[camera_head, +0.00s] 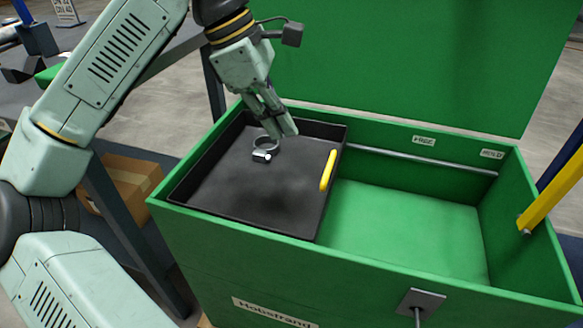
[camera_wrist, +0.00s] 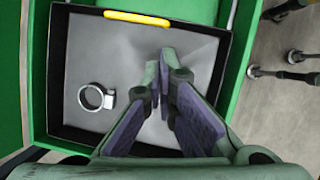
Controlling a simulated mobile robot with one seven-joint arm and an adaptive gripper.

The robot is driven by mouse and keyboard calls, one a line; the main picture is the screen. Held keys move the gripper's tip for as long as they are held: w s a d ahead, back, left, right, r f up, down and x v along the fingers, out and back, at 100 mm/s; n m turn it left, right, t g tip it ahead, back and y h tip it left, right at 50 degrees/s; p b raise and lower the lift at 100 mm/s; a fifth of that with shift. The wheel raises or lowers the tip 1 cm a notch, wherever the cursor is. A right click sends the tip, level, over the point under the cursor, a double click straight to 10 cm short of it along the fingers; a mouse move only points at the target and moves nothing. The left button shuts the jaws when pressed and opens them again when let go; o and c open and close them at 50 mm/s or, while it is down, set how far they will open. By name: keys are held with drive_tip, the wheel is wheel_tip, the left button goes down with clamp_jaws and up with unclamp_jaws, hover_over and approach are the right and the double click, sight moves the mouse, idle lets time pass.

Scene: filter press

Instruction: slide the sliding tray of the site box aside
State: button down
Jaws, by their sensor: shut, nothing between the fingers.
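The green site box (camera_head: 230,256) stands with its lid raised. The black sliding tray (camera_head: 225,190) sits inside at the left end of the box, and the right part of the box is open down to its green floor. A yellow handle (camera_head: 328,170) is on the tray's right edge; it also shows at the top of the wrist view (camera_wrist: 136,18). A metal hose clamp (camera_head: 265,149) lies in the tray. My gripper (camera_head: 287,130) is shut and empty, above the back part of the tray, apart from the handle.
A metal rail (camera_head: 410,158) runs along the inside of the box's back wall. The raised green lid (camera_head: 410,60) rises behind. A yellow bar (camera_head: 553,190) stands at the right end. A workbench and a cardboard box (camera_head: 128,185) are at the left.

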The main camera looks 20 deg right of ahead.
wheel_tip(320, 180, down, 2)
drive_tip(key=w+a+y, duration=0.1)
drive_tip(key=a+y, duration=0.1)
drive_tip(key=a, duration=0.1)
drive_tip(key=b, duration=0.2)
approach(301, 203)
drive_tip(key=shift+w+a+f, duration=0.15)
drive_tip(key=shift+a+f, duration=0.35)
drive_tip(key=shift+f, duration=0.1)
drive_tip(key=shift+w+a+f, duration=0.15)
drive_tip(key=shift+a+f, duration=0.4)
drive_tip(key=shift+f, duration=0.05)
drive_tip(key=d, duration=0.1)
drive_tip(key=s+d, duration=0.1)
drive_tip(key=d, duration=0.1)
drive_tip(key=shift+s+d+r, duration=0.1)
drive_tip(key=shift+s+d, duration=0.15)
drive_tip(key=shift+d, duration=0.2)
